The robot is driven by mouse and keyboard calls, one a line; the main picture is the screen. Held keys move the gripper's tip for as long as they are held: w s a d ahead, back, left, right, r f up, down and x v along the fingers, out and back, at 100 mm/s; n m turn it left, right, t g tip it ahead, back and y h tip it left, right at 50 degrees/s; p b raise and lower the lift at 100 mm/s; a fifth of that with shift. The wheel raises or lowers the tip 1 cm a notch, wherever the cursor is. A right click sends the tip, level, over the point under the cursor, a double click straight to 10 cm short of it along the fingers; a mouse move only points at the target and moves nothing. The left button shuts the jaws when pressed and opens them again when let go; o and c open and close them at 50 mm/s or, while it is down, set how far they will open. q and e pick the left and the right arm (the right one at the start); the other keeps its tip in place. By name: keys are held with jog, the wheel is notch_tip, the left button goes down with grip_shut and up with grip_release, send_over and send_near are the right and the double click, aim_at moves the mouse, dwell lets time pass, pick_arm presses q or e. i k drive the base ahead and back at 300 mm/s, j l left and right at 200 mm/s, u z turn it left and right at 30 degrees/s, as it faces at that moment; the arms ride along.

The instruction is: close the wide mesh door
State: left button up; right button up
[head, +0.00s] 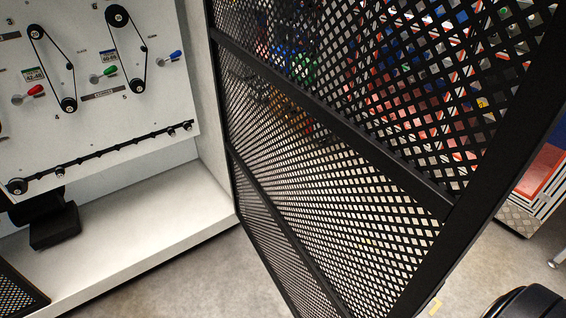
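The wide mesh door (345,138) has a black frame with black diamond mesh and cross bars. It stands open, swung out toward me, and fills the middle and right of the head view. Its far upright edge is beside the right side of the white cabinet, and its near edge slants down at the right. The door's top and its lower near corner are cut off by the picture. I see no handle or latch on it.
The white cabinet (130,235) at the left holds a panel (105,105) with belts, pulleys and coloured levers. A black block (55,226) is inside it. Another mesh piece (15,297) shows at the bottom left. Shelving with a red surface (542,172) stands behind the door. Floor (200,285) is clear before the cabinet.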

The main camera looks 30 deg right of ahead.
aim_at(539, 104)
jog(key=l+u, duration=0.15)
jog(key=l, duration=0.25)
jog(key=k+l+u, duration=0.15)
jog(key=l, duration=0.25)
jog(key=k+l+u, duration=0.1)
jog(key=l, duration=0.3)
jog(key=k+l+u, duration=0.15)
jog(key=l, duration=0.25)
jog(key=k+l+u, duration=0.15)
jog(key=l, duration=0.25)
jog(key=l+u, duration=0.15)
jog(key=l, duration=1.15)
jog(key=i, duration=0.05)
